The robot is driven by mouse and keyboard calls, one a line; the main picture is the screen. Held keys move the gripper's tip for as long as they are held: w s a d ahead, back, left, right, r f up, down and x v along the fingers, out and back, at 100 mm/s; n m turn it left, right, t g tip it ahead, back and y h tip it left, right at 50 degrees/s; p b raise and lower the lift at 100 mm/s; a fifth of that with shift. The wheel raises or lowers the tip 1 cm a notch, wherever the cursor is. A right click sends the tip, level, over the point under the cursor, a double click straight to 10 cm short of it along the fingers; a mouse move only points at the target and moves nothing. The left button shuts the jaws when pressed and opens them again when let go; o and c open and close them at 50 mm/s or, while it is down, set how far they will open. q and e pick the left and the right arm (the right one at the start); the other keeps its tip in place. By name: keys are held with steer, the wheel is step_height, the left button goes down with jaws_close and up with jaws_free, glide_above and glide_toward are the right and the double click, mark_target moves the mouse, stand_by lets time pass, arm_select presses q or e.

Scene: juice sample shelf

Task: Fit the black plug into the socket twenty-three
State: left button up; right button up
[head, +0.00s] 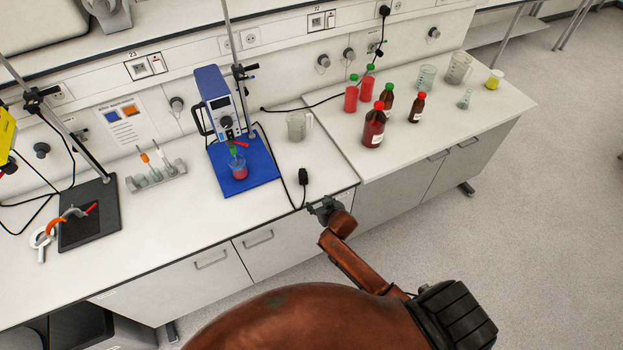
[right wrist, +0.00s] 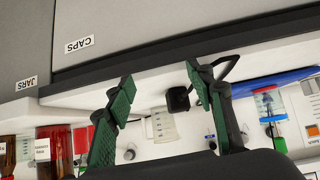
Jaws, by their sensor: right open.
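My right gripper (head: 325,207) is at the bench's front edge, just right of the plug. It is open and empty; in the right wrist view its green-padded fingers (right wrist: 160,95) stand apart. The socket panel marked 23 (head: 139,70) is on the back wall, left of the blue device. My left gripper is out of view.
The blue device (head: 222,105) stands behind a beaker of red liquid (head: 239,168) on the blue mat (head: 260,175). An empty beaker (head: 298,125) stands behind the plug. A pipette rack (head: 157,177) stands left.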

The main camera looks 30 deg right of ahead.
steer(key=t, duration=0.1)
glide_toward(305, 181)
steer(key=shift+p+x, duration=0.3)
steer(key=shift+x, duration=0.8)
steer(key=shift+w+d+f, duration=0.1)
steer(key=shift+w, duration=0.1)
steer(key=b+x, duration=0.6)
steer(key=shift+w+f, duration=0.3)
steer(key=shift+w, duration=0.05)
steer(key=shift+b+x, duration=0.75)
steer(key=shift+x, duration=0.1)
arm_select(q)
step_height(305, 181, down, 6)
arm_select(e)
steer(key=shift+w+r, duration=0.1)
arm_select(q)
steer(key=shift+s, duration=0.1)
arm_select(e)
steer(key=shift+c, duration=0.7)
jaws_close()
